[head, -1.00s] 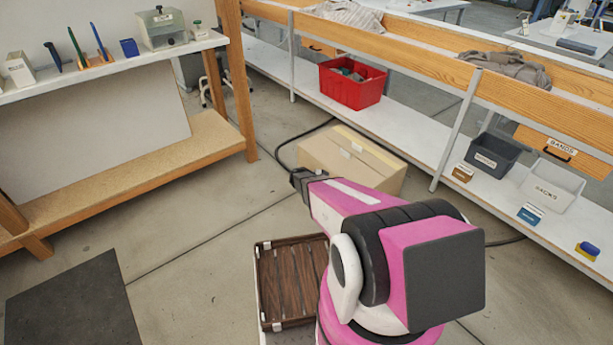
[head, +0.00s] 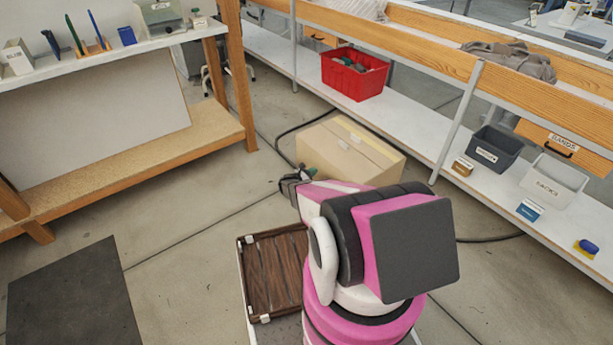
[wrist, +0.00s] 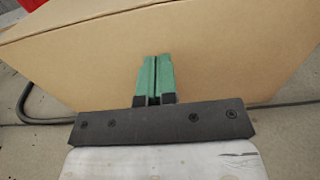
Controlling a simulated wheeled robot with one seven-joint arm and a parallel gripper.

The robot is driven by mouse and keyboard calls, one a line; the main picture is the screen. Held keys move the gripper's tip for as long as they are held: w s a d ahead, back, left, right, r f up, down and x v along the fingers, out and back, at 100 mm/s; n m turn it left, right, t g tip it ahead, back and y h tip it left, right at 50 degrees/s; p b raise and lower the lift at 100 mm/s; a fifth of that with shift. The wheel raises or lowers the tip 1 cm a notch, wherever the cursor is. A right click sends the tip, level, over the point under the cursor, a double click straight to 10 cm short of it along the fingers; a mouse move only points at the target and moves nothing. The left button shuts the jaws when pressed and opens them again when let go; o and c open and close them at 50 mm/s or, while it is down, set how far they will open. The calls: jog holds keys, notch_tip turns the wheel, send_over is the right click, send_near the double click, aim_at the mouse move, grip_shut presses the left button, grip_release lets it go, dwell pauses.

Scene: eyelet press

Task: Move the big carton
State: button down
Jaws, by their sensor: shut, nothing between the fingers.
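The big carton (head: 352,155) is a closed brown cardboard box with tape on its top. It sits on the floor beyond my arm, in front of the long white shelf. In the wrist view its side (wrist: 215,60) fills most of the picture. My gripper (head: 290,178) is at the carton's near left side in the head view, partly hidden by my wrist. In the wrist view the green fingertips (wrist: 155,75) are together, with nothing between them, and point at the carton's side. I cannot tell whether they touch it.
A black cable (head: 285,135) lies on the floor around the carton. A red bin (head: 353,75) stands on the white shelf (head: 425,135) behind. A brown slatted tray (head: 272,275) is in front of my arm. A dark mat (head: 72,300) lies at lower left; floor between is clear.

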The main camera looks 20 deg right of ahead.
aim_at(326, 164)
jog(key=x, duration=0.6)
jog(key=shift+d, duration=0.3)
jog(key=shift+d, duration=0.1)
jog(key=x, duration=1.9)
jog(key=shift+w+d+f, duration=0.15)
jog(key=shift+d+f, duration=0.05)
jog(key=shift+d, duration=0.05)
jog(key=shift+w+d, duration=0.1)
jog(key=shift+d, duration=0.25)
